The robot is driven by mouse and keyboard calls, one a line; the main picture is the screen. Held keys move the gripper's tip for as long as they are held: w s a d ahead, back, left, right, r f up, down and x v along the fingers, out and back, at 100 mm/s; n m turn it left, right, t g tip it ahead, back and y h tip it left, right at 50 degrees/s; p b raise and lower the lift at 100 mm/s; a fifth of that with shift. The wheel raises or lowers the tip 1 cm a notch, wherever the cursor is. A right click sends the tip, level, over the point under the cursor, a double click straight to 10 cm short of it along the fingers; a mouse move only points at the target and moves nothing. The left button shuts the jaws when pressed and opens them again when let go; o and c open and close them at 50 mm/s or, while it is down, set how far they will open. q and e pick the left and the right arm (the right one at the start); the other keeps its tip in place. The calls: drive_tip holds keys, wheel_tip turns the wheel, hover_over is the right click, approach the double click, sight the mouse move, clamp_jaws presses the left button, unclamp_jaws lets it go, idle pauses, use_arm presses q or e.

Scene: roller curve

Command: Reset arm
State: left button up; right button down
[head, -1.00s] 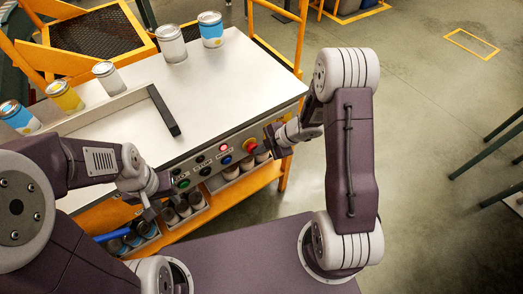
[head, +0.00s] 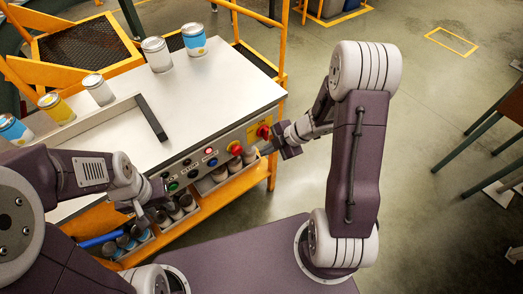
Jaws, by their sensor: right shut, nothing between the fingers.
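My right gripper (head: 272,149) is shut and empty, held in front of the cart's control panel (head: 226,150). It is close to the red emergency knob (head: 263,131) on its yellow plate; I cannot tell whether they touch. My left gripper (head: 146,214) hangs low beside the cart's front left, near the lower shelf; its fingers are small and dark, so its opening is unclear. The panel also carries a red button (head: 209,152), a blue button (head: 212,162) and a green button (head: 173,186).
White cans (head: 157,55) and (head: 99,90), blue cans (head: 193,39) and (head: 14,129), and a yellow can (head: 57,108) stand on the white tabletop (head: 205,95) with a black-ended rail (head: 152,118). A lower shelf holds several cans. Floor is free at right; a dark table (head: 497,125) stands beyond.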

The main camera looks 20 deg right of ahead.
drive_tip(key=shift+w+a+f, duration=0.1)
drive_tip(key=shift+w, duration=0.05)
